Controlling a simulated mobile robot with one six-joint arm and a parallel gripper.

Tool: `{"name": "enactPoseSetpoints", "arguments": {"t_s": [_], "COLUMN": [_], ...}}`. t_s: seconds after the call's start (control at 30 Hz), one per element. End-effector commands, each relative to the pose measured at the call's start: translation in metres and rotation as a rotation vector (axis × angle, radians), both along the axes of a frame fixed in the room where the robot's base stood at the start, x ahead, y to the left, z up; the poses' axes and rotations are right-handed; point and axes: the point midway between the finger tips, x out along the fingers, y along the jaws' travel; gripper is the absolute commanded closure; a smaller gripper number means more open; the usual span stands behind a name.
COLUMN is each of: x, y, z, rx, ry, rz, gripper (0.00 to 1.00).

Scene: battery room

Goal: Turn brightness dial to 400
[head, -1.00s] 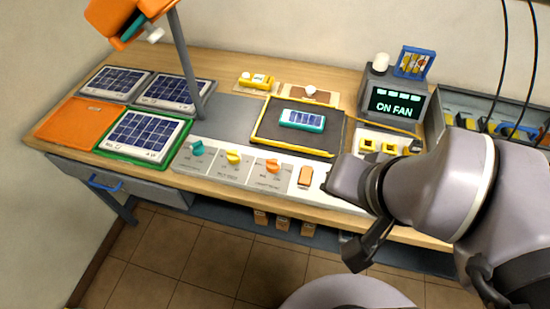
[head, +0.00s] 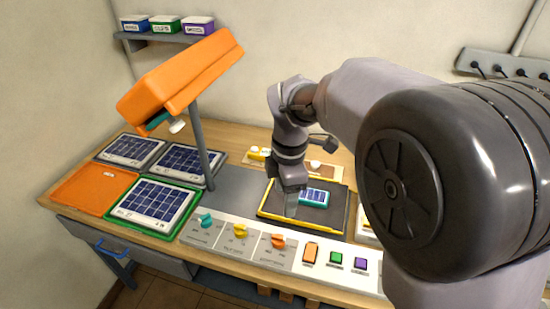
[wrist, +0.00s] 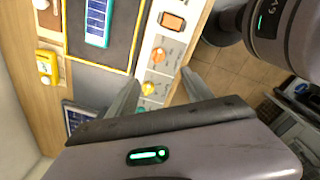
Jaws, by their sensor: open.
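Three dials stand in a row on the pale control panel (head: 262,243): a teal dial (head: 206,220), a yellow dial (head: 240,230) and an orange dial (head: 278,241). Their labels are too small to read, so I cannot tell which is brightness. My gripper (head: 291,214) points down near the front edge of the black mat, behind the orange dial. In the wrist view my gripper (wrist: 160,78) is open and empty, with the yellow dial (wrist: 149,88) showing between its fingers and the orange dial (wrist: 158,54) just beyond them.
An orange lamp (head: 185,80) on a grey post (head: 199,140) rises left of the gripper. A teal-framed solar panel (head: 314,197) lies on the black mat (head: 325,218). Orange (head: 310,253), green (head: 336,258) and purple (head: 361,264) buttons sit right of the dials.

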Motion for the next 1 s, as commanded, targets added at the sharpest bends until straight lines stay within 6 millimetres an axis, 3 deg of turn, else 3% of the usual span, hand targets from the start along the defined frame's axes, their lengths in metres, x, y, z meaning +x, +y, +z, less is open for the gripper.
{"name": "enactPoseSetpoints", "arguments": {"t_s": [0.07, 0.17, 0.27, 0.5, 0.7, 0.83, 1.0], "x": [0.012, 0.016, 0.016, 0.015, 0.015, 0.015, 0.015], "y": [0.011, 0.015, 0.015, 0.014, 0.014, 0.014, 0.014], "z": [-0.015, -0.029, -0.05, -0.125, -0.175, -0.193, -0.198], "rx": [-0.026, -0.036, -0.037, -0.037, -0.037, -0.036, -0.036], "ry": [0.027, 0.039, 0.041, 0.041, 0.04, 0.039, 0.037], "rz": [0.163, 0.248, 0.253, 0.249, 0.247, 0.247, 0.247], "gripper": [0.41, 0.41, 0.41, 0.41, 0.41, 0.41, 0.41]}}
